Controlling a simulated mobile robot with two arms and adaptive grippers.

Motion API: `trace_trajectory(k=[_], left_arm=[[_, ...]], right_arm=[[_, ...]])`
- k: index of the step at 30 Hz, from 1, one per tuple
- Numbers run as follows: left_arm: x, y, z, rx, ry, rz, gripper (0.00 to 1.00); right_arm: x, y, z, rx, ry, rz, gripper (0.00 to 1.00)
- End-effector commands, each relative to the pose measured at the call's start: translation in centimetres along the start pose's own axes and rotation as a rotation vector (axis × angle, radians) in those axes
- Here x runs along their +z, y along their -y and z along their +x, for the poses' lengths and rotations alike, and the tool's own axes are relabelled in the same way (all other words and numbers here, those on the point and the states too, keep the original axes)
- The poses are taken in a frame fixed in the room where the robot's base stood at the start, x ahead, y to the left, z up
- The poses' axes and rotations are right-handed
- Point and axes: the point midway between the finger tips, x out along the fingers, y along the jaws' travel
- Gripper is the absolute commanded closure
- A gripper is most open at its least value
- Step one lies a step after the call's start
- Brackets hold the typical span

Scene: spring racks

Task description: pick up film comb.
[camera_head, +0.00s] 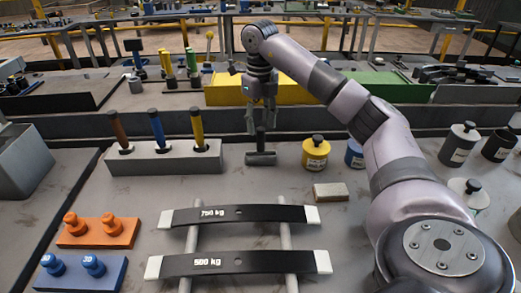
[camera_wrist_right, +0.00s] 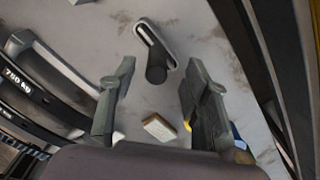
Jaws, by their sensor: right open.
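The film comb, as I take it, is a small dark tool (camera_head: 261,158) with a flat grey-edged base and an upright black handle. It stands on the bench right of the grey handle block. My right gripper (camera_head: 262,118) points down just above and behind it in the head view. In the right wrist view the comb (camera_wrist_right: 153,45) lies ahead of the open fingers (camera_wrist_right: 157,80), with its handle end toward the gap. Nothing is between the fingers. I cannot tell the exact height gap. My left gripper is not in view.
A grey block (camera_head: 165,162) with three handled tools stands left of the comb. A yellow pot (camera_head: 316,153) and a tan block (camera_head: 331,191) are to the right. Black leaf springs (camera_head: 240,216) on rails lie in front. A raised ledge (camera_head: 330,121) runs behind.

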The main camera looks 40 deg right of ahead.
Motion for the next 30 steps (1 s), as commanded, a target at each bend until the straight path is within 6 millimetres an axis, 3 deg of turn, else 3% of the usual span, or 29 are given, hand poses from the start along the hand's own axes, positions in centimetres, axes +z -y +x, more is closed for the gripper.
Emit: trace_trajectory(k=[6,18,26,30], left_arm=[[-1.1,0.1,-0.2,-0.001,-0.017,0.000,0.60],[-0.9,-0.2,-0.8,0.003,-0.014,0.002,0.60],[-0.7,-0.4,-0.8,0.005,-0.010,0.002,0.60],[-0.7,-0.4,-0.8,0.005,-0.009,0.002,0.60]], right_arm=[[0.0,0.0,1.7,0.000,0.000,0.001,0.56],[-0.5,-0.2,6.6,-0.001,-0.001,0.002,0.56],[-0.5,-0.2,6.9,-0.001,0.001,0.001,0.56],[-0.5,-0.2,6.9,0.000,0.001,0.001,0.64]])
